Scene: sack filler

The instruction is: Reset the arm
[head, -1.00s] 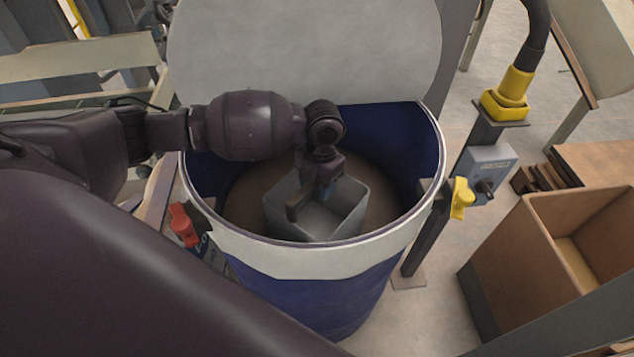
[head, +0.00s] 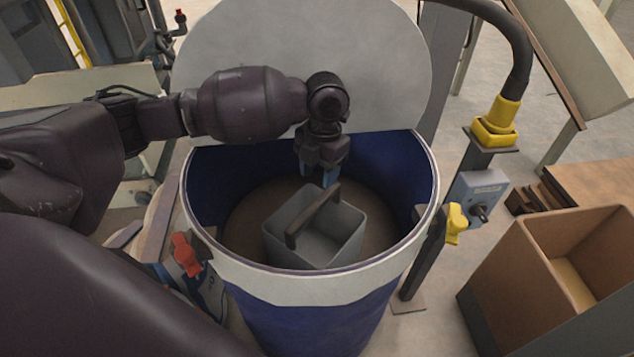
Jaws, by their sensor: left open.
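My left gripper (head: 326,174) points down inside the mouth of the blue drum, above and behind the grey scoop bin. It is open and empty, its fingertips close to the bin's far side; I cannot tell whether they touch it. The grey square bin (head: 335,240) with a dark handle bar (head: 312,214) rests on the brown fill (head: 255,205) in the drum. My left arm reaches in from the left over the drum's rim. My right gripper is not in view.
The blue drum (head: 310,318) has a pale rim band and a large round grey lid (head: 300,60) standing behind it. Red (head: 186,254) and yellow (head: 455,224) clamps sit at its sides. A control box (head: 478,195) on a post and a brown open box (head: 535,265) stand to the right.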

